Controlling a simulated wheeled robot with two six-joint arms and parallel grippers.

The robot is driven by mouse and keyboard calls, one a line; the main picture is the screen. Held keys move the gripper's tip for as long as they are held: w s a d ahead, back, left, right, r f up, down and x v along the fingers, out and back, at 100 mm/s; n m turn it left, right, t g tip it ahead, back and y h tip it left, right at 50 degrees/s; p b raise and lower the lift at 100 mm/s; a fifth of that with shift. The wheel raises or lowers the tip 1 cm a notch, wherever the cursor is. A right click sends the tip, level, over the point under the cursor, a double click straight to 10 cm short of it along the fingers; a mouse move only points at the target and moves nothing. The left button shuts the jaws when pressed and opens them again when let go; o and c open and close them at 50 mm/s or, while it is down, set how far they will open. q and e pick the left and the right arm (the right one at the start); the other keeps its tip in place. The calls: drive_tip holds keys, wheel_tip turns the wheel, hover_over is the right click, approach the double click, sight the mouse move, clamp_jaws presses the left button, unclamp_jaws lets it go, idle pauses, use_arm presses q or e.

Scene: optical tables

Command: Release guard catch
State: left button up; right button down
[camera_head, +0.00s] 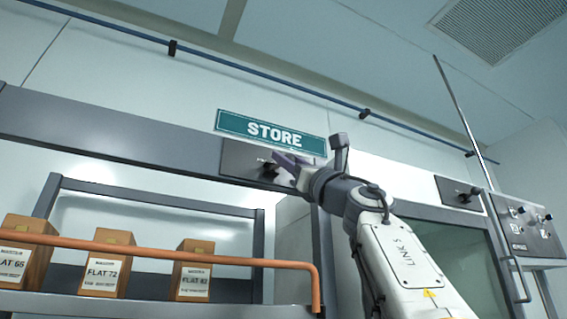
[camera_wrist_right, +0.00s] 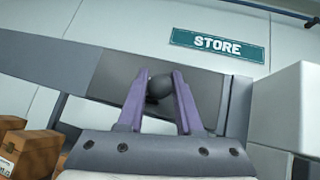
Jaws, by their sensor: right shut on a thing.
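The guard catch is a small dark knob (camera_head: 268,171) on a dark grey plate (camera_head: 236,158) set in the grey beam below the STORE sign. It also shows in the right wrist view as a round dark knob (camera_wrist_right: 160,86). My right gripper (camera_head: 281,166) reaches up to it from the lower right. In the right wrist view its two purple fingers (camera_wrist_right: 160,95) stand on both sides of the knob and are shut on it. The fingers partly hide the knob and the plate's lettering. My left gripper is not in view.
An orange rail (camera_head: 180,254) runs across the front of a shelf with several brown boxes (camera_head: 108,266). A green STORE sign (camera_head: 271,131) hangs above the plate. A second knob plate (camera_head: 459,193) and a control box (camera_head: 527,228) are at the right.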

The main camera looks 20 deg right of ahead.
drive_tip(key=shift+w+d+n+g+y+p, duration=0.15)
drive_tip(key=shift+n+g+y, duration=0.3)
drive_tip(key=shift+y, duration=0.45)
drive_tip(key=shift+d+n+g+y+p, duration=0.2)
drive_tip(key=shift+n+g+y, duration=0.2)
drive_tip(key=shift+y, duration=0.5)
drive_tip(key=shift+w+d+n+g+y+p, duration=0.15)
drive_tip(key=shift+n+g+y, duration=0.25)
drive_tip(key=shift+y, duration=0.5)
drive_tip(key=shift+g, duration=0.25)
drive_tip(key=c, duration=0.6)
unclamp_jaws()
